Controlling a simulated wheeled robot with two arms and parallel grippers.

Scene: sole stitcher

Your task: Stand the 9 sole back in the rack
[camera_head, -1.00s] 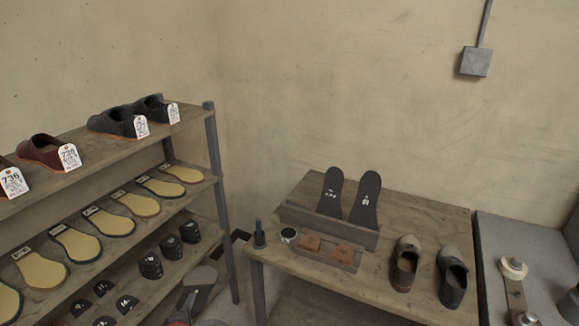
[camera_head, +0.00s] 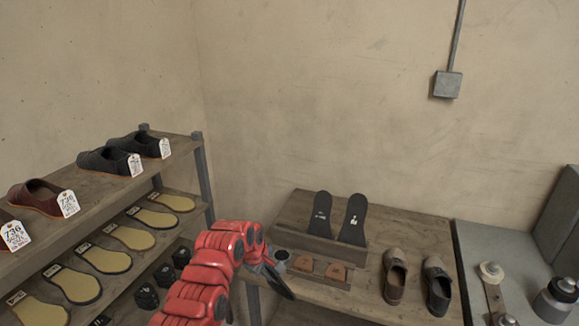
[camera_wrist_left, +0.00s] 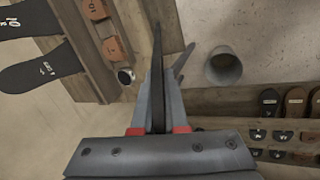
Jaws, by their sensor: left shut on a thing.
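My left gripper (camera_head: 268,268) is at the front left of the wooden table, low and left of the rack. In the left wrist view the gripper (camera_wrist_left: 157,105) is shut on a thin dark sole (camera_wrist_left: 157,60), seen edge-on, so no number can be read on it. In the head view only a dark part of the sole (camera_head: 280,284) shows past the fingers. The wooden rack (camera_head: 325,243) stands on the table and holds two upright black soles, a left one (camera_head: 320,215) and a right one (camera_head: 354,219). Their marks are too small to read. My right gripper is not in view.
Orange-brown blocks (camera_head: 335,272) sit in a low holder before the rack. A small round pot (camera_head: 281,255) is beside the gripper. Shoes (camera_head: 396,275) stand right of the rack. A shelf unit (camera_head: 201,170) stands left. The wrist view shows a grey bucket (camera_wrist_left: 223,68) on the floor.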

